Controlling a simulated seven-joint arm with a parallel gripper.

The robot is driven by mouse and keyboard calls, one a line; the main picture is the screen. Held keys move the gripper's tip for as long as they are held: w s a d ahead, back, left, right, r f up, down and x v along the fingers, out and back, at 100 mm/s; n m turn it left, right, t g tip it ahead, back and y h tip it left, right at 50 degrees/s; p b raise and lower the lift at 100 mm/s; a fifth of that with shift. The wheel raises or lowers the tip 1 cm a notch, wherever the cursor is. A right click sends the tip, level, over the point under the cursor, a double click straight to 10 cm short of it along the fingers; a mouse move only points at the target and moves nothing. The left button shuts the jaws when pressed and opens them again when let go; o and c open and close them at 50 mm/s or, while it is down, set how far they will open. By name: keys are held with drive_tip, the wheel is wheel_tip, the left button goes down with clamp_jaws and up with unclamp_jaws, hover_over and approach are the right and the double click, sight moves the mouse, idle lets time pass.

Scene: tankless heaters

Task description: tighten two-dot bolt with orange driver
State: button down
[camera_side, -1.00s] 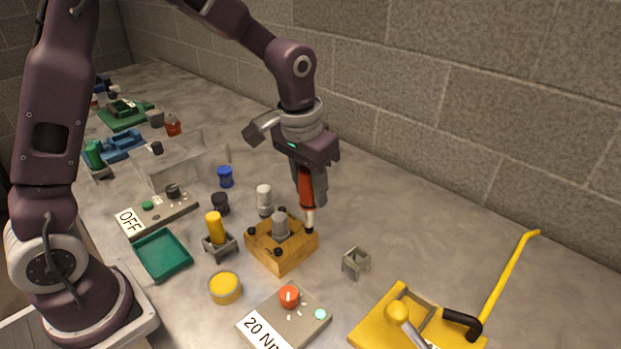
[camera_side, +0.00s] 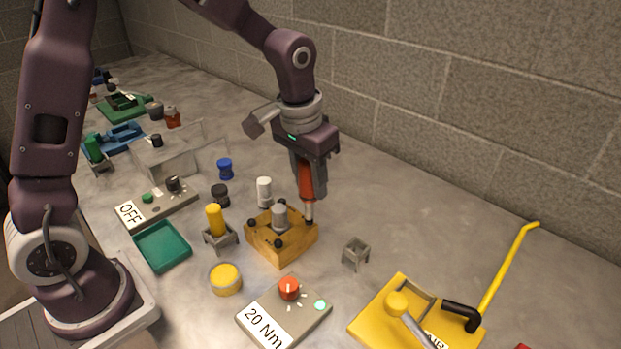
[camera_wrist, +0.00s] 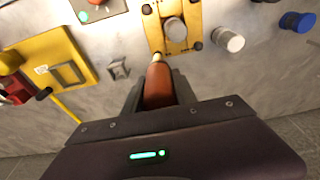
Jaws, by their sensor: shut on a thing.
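My gripper (camera_side: 308,182) is shut on the orange driver (camera_side: 306,184), which it holds upright with the tip down. In the wrist view the orange driver (camera_wrist: 158,84) sits between the fingers of my gripper (camera_wrist: 158,92). The driver's pale lower end is at the back right corner of the yellow-orange block (camera_side: 282,250), over a bolt position that it hides. Other black bolt heads show at the block's corners, and a grey cylinder (camera_side: 280,217) stands in its middle. The dot marks on the bolts are too small to make out.
A grey box reading 20 Nm (camera_side: 284,312) has an orange knob. An empty grey holder (camera_side: 355,253) stands right of the block. The yellow driver (camera_side: 214,220) stands in its holder at left. A green tray (camera_side: 162,247) and a yellow fixture (camera_side: 416,318) are nearby.

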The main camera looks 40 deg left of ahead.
drive_tip(key=shift+f, duration=0.55)
idle(1.5)
drive_tip(key=shift+r, duration=3.55)
